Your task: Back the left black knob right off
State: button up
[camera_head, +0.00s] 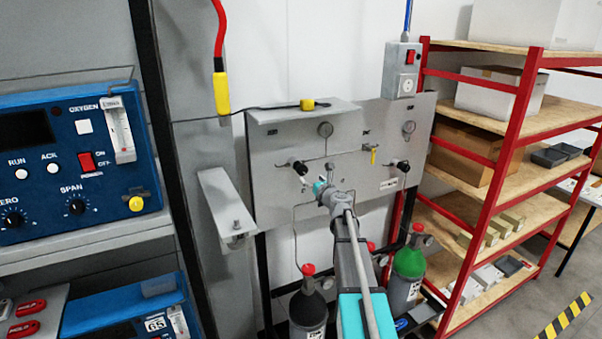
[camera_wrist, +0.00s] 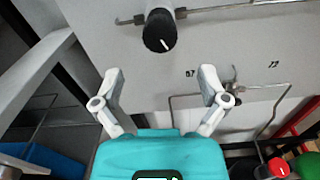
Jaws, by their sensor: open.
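The left black knob (camera_head: 300,168) sits on the grey panel (camera_head: 270,185), on a silver valve stem. In the wrist view the black knob (camera_wrist: 160,31) shows large at the top middle, with a white line on its face. My gripper (camera_wrist: 160,75) is open, its two pale fingers spread wide with nothing between them. The knob lies beyond the fingertips, roughly centred between them and not held. In the head view my gripper (camera_head: 305,181) is just below and right of this knob, and the arm partly hides the panel.
A second black knob (camera_head: 403,166) is on the panel's right. A yellow-handled valve (camera_head: 373,151) and thin tubes run between. A small shelf (camera_head: 303,112) juts out above.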

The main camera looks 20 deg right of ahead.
aim_at(303, 171)
jog(key=w, duration=0.7)
jog(key=shift+w+a, duration=0.1)
jog(key=shift+w, duration=0.1)
jog(key=c, duration=1.1)
jog(key=shift+a, duration=0.2)
jog(key=shift+c, duration=0.2)
